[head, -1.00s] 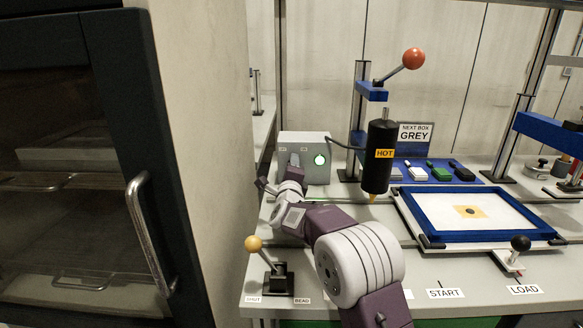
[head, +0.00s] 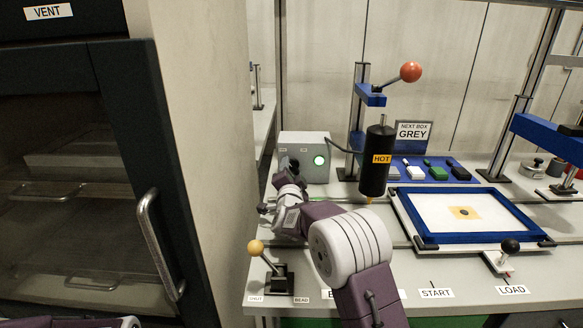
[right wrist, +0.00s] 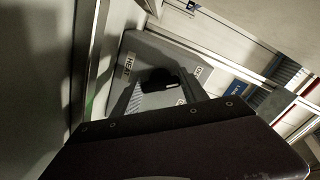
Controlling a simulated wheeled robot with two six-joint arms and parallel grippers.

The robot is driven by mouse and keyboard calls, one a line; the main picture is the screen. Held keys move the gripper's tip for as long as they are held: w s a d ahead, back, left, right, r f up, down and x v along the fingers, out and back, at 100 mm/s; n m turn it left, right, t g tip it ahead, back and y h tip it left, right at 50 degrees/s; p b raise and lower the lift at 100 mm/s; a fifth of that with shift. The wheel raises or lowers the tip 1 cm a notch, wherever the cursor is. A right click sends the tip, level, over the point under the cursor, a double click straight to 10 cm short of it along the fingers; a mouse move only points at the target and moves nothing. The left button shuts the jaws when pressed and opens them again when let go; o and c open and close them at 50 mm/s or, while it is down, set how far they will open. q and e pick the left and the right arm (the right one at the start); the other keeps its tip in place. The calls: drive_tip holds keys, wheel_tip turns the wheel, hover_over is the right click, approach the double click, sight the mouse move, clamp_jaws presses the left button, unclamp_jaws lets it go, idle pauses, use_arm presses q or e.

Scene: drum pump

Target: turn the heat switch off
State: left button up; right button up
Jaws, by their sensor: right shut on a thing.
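The grey heat box (head: 318,142) stands at the back left of the bench, with a lit green lamp (head: 319,160) on its front. In the right wrist view the box (right wrist: 150,44) carries a HEAT label (right wrist: 127,65) and a black switch (right wrist: 157,78) between my fingers. My right gripper (head: 288,166) is at the left part of the box front and is shut on the switch; its fingers also show in the right wrist view (right wrist: 160,88). In the head view the gripper hides most of the switch. My left gripper is not in view.
A black cylinder marked HOT (head: 374,165) hangs just right of the box, joined by a cable. A yellow-knobbed lever (head: 257,250) stands near the front left. A blue frame (head: 470,238) lies to the right. A wall and dark cabinet (head: 90,180) bound the left.

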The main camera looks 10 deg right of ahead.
sight(294, 152)
drive_tip(key=shift+f+n+p, duration=0.15)
drive_tip(key=shift+n+p, duration=0.25)
drive_tip(key=shift+n, duration=0.6)
drive_tip(key=o, duration=1.4)
drive_tip(key=r, duration=0.1)
drive_tip(key=r+p, duration=0.1)
drive_tip(key=r, duration=0.2)
drive_tip(key=shift+s+d+r+p, duration=0.1)
drive_tip(key=shift+d+r+p, duration=0.2)
drive_tip(key=shift+r+p, duration=0.1)
drive_tip(key=s+d+r, duration=0.4)
drive_tip(key=s+d, duration=0.1)
drive_tip(key=s+d+r, duration=0.2)
drive_tip(key=s, duration=0.1)
drive_tip(key=shift+s+d+r, duration=0.1)
drive_tip(key=shift+s+d, duration=0.1)
